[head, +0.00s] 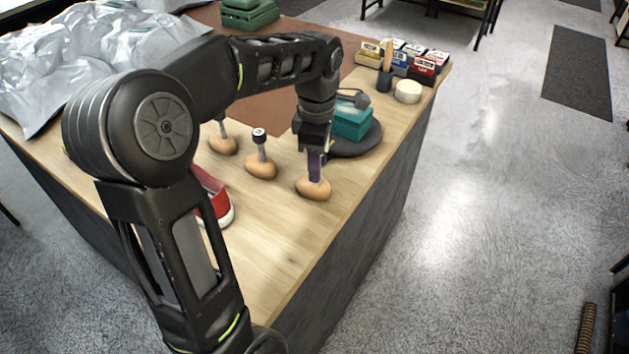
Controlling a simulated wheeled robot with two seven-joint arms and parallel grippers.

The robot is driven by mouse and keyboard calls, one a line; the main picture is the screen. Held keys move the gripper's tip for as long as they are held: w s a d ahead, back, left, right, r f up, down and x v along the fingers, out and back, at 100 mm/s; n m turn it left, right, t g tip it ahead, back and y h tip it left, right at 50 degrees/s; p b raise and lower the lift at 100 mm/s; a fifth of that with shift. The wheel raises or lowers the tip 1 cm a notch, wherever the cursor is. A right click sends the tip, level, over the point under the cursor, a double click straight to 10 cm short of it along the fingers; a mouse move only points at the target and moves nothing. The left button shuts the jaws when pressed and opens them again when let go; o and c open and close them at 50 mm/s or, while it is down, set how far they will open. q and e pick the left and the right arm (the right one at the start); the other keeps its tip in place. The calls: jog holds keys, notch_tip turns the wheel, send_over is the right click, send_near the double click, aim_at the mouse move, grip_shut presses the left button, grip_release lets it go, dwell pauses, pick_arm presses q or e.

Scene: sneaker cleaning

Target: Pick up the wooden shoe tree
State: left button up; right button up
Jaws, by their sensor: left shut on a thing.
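Three wooden shoe trees with rounded tan bodies and upright stems are in the head view. The nearest-right wooden shoe tree (313,189) is under my left gripper (316,168), which points down and is shut on its stem. I cannot tell whether its body touches the table. A second shoe tree (261,168) with a dark-topped stem stands to its left, and a third (222,146) is farther left, partly hidden by my arm. My right gripper is not in view.
A red and white sneaker (212,197) is partly behind my arm. A teal box (352,120) sits on a dark round stand (362,143). Small boxes (423,68) and a cream round tin (408,91) stand at the far right corner. Plastic bags (60,60) lie left. The wooden tabletop (285,235) is clear in front.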

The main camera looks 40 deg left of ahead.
pick_arm(q)
grip_shut()
dwell(0.7)
jog(key=shift+r, duration=0.55)
notch_tip(320, 180, up, 5)
jog(key=shift+f, duration=0.15)
notch_tip(320, 180, up, 3)
jog(key=p, duration=0.3)
jog(key=shift+r, duration=0.2)
jog(key=shift+r+p, duration=0.45)
jog(key=shift+r, duration=0.05)
jog(key=shift+f, duration=0.1)
